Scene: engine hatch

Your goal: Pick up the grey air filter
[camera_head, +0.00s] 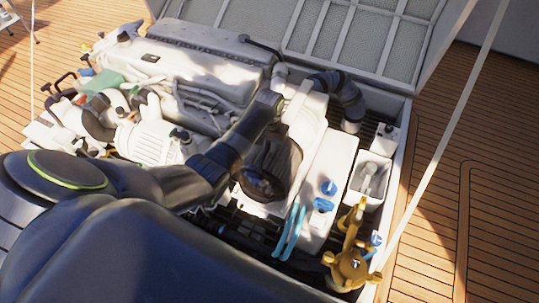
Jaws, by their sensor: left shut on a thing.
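My left arm comes in from the left, reaches over the engine and bends down at its far end. My left gripper (273,138) is dark, partly hidden by my own arm, and hard to separate from the dark parts around it. It is shut on the grey air filter (264,182), which looks like a dark, rounded body with a round end, in shade beside the white housing (307,120). I cannot tell whether the filter is clear of its seat. The fingertips are not distinct. My right gripper is not in view.
The white engine (205,65) fills the upper left. A black ribbed hose (343,92) curves behind the housing. Light blue handles (290,232), a white box with blue caps (330,165) and a brass valve (351,268) stand to the right. Wooden deck (480,150) surrounds the hatch.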

